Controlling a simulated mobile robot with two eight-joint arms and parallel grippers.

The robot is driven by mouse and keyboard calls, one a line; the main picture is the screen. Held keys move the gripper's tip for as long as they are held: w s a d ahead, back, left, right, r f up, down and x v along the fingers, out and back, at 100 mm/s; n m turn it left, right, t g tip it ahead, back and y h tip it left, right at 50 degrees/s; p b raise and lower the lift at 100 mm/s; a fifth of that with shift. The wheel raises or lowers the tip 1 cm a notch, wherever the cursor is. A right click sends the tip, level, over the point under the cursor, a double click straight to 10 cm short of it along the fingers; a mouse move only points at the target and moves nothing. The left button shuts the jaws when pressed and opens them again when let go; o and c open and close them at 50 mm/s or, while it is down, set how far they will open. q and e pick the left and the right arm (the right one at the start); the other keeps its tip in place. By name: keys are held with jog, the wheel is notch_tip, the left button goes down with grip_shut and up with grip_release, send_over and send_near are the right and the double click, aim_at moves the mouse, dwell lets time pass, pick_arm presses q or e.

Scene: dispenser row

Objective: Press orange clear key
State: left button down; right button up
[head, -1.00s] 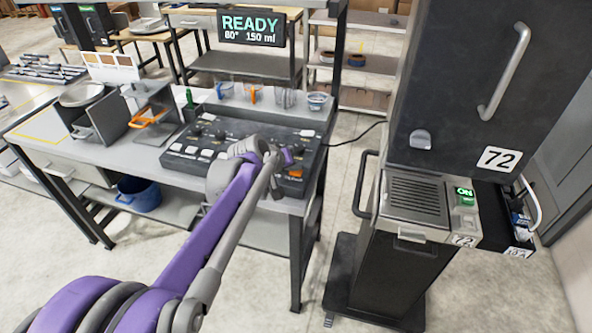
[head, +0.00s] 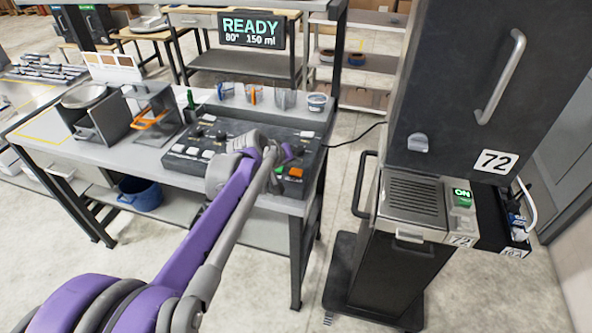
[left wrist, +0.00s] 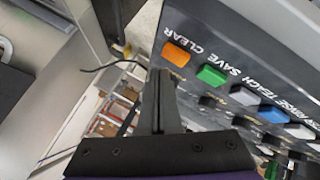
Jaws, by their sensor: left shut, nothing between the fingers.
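The orange clear key (head: 296,172) sits at the front right corner of the dark control panel (head: 178,160). In the left wrist view the orange key (left wrist: 176,54) is marked CLEAR, with a green SAVE key (left wrist: 211,75) beside it. My left gripper (head: 285,153) is over the right part of the panel, a little behind the orange key in the head view. In the left wrist view its shut fingers (left wrist: 160,76) are empty and appear just beside the orange key; I see no contact. My left forearm hides part of the panel. My right gripper is out of view.
A display (head: 252,29) above the bench reads READY, 80°, 150 ml. Several cups stand behind the panel, including a small tub (head: 317,103). A dark cabinet (head: 452,80) marked 72 stands to the right, beyond a floor gap.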

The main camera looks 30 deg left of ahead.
aim_at(294, 174)
pick_arm(q)
jog(key=shift+r+p, duration=1.45)
jog(key=shift+r, duration=0.95)
jog(key=shift+f, duration=0.1)
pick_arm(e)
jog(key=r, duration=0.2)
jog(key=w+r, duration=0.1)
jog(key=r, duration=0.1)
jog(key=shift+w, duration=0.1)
pick_arm(q)
jog(key=s+d+f+m+g, duration=0.1)
jog(key=s+d+f+m, duration=0.1)
jog(key=s+d, duration=0.3)
jog(key=s+d+f+m+g, duration=0.1)
jog(key=s+d+f+m, duration=0.2)
jog(key=s, duration=1)
jog(key=s+d+f+m+g, duration=0.1)
jog(key=s+d+f+m, duration=0.2)
jog(key=s+d+f, duration=0.3)
jog(key=s+d, duration=0.1)
jog(key=s, duration=0.2)
jog(key=shift+s+f+g+y, duration=0.15)
jog(key=shift+s+g+y, duration=0.05)
jog(key=shift+g+y, duration=0.2)
jog(key=shift+a, duration=0.1)
